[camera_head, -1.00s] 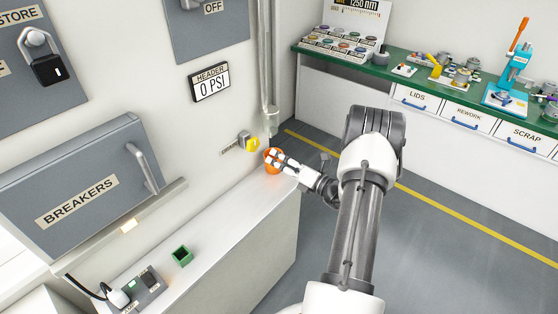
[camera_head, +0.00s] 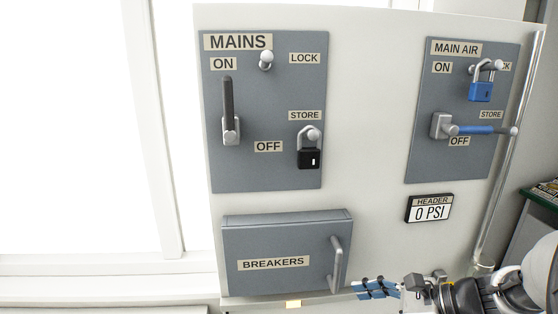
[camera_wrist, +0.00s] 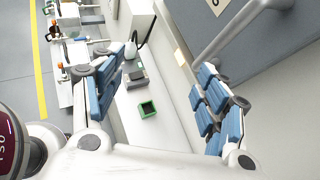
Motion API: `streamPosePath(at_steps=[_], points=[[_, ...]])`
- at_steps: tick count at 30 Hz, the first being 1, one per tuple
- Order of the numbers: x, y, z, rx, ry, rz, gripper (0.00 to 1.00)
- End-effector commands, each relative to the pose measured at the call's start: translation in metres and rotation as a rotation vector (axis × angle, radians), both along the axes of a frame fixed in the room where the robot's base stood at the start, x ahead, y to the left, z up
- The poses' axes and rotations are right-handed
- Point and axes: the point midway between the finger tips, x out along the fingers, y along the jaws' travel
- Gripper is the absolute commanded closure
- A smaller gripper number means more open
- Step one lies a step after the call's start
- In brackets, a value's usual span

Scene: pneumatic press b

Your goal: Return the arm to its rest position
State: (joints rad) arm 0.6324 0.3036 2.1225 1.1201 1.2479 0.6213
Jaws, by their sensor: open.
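My gripper (camera_head: 376,288) is at the lower right of the head view, just right of the breakers box (camera_head: 288,254) and below the header display. In the wrist view, the two blue-padded fingers of my gripper (camera_wrist: 165,100) are spread wide apart. Nothing is held between them. Beyond the fingers, lower down, are a white ledge (camera_wrist: 150,147) and a small green open box (camera_wrist: 147,109). The breakers box and its grey handle (camera_wrist: 235,35) fill the wrist view's upper right, close to the right finger. My arm runs off the head view's right edge.
The mains panel (camera_head: 225,170) has its lever up at ON and a black padlock (camera_head: 309,158) at STORE. The main air panel (camera_head: 425,150) has its handle at OFF and a blue padlock (camera_head: 480,92) at LOCK. The header display (camera_head: 429,208) reads 0 PSI. A vertical pipe (camera_head: 507,150) stands right.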

Motion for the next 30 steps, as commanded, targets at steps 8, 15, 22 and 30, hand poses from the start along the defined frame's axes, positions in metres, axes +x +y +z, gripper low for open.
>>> streamPosePath(at_steps=[8, 15, 22, 30], points=[[-0.111, 0.072, 0.021, -0.593, -0.281, 0.659, 0.32], [-0.18, 0.065, 0.029, -1.077, -0.57, 1.179, 0.32], [-0.201, 0.045, 0.039, -1.382, -0.75, 1.473, 0.32], [-0.204, 0.04, 0.041, -1.441, -0.781, 1.526, 0.32]])
